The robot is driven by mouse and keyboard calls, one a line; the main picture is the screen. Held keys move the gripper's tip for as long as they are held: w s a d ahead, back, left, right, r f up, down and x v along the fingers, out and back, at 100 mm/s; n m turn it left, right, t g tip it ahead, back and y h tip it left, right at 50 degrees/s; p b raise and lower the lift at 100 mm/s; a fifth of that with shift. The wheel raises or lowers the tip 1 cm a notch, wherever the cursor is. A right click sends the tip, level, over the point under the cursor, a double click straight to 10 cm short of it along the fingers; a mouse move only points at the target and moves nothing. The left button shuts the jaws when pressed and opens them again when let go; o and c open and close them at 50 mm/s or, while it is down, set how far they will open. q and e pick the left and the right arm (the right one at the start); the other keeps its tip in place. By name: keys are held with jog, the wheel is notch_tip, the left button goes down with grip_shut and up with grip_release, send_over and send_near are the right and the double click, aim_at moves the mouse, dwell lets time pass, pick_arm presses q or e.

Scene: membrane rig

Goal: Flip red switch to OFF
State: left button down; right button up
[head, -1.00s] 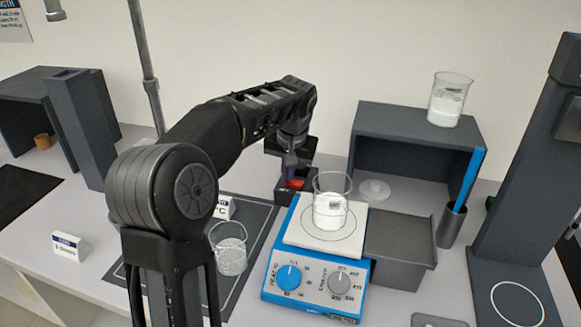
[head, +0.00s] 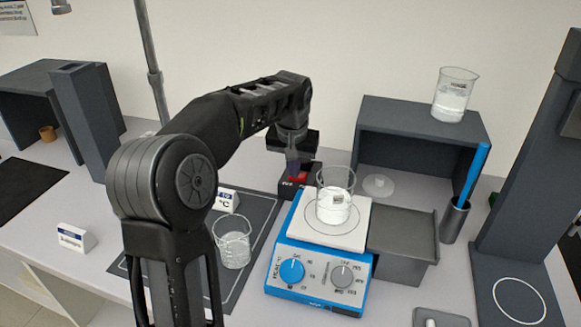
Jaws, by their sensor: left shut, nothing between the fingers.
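The red switch (head: 299,177) sits on a small dark box (head: 291,193) behind the blue hotplate (head: 319,286). My left gripper (head: 293,170) points down at the switch from above, with its fingertips at or very near the switch's left part. Its fingers are shut and empty. The gripper partly hides the switch, so I cannot tell which way the switch is tipped or whether the fingers touch it. My right gripper is not in view.
A beaker (head: 335,203) of white material stands on the hotplate, close right of the switch box. Another beaker (head: 232,248) stands on the dark mat (head: 258,225). A dark shelf (head: 384,124) carrying a beaker (head: 455,95) stands behind right.

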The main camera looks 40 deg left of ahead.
pick_arm(q)
jog(key=shift+w+d, duration=0.1)
jog(key=shift+d, duration=0.15)
jog(key=shift+r, duration=0.15)
jog(key=shift+r+p, duration=0.55)
jog(key=shift+p, duration=0.05)
notch_tip(320, 180, up, 4)
jog(key=p, duration=0.2)
jog(key=shift+f+p, duration=0.1)
jog(key=shift+p, duration=0.3)
jog(key=s+a+r, duration=0.1)
jog(key=s+r, duration=0.2)
jog(key=r, duration=0.5)
jog(key=shift+s+r+b, duration=0.15)
jog(key=shift+s+b, duration=0.05)
jog(key=shift+b, duration=0.25)
